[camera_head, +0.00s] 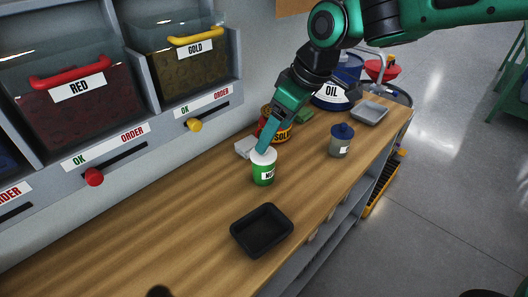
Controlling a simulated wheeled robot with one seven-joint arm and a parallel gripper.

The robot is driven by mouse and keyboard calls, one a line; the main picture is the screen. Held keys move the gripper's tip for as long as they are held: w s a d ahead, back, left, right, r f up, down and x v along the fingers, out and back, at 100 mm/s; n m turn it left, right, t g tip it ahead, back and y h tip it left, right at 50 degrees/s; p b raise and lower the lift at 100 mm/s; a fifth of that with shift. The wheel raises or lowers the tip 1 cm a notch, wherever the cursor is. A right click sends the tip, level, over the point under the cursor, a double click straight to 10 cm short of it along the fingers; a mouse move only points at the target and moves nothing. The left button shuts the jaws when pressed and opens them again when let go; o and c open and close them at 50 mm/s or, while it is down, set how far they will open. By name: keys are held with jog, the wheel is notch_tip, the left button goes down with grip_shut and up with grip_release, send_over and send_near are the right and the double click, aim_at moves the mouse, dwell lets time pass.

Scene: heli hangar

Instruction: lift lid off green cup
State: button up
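A green cup (264,175) with a white label stands upright on the wooden bench. A white lid (269,159) sits on its top. My gripper (263,148) points down from the upper right, and its teal fingertips are at the top of the lid. The fingers overlap in this view and cover part of the lid. I cannot tell whether they touch or grip it, or whether there is a gap between them.
A black tray (262,252) lies in front of the cup. A white block (243,147) and an orange-red can (283,136) are close behind it. A grey cup with a blue lid (342,131) stands right. Wall bins (142,140) line the left.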

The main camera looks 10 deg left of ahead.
aim_at(269, 155)
jog(key=shift+s+x, duration=0.15)
jog(key=shift+x, duration=1.35)
jog(key=shift+s+x, duration=0.1)
jog(key=shift+x, duration=1.45)
jog(key=shift+d+f, duration=0.1)
jog(key=shift+d, duration=0.05)
jog(key=c, duration=1.1)
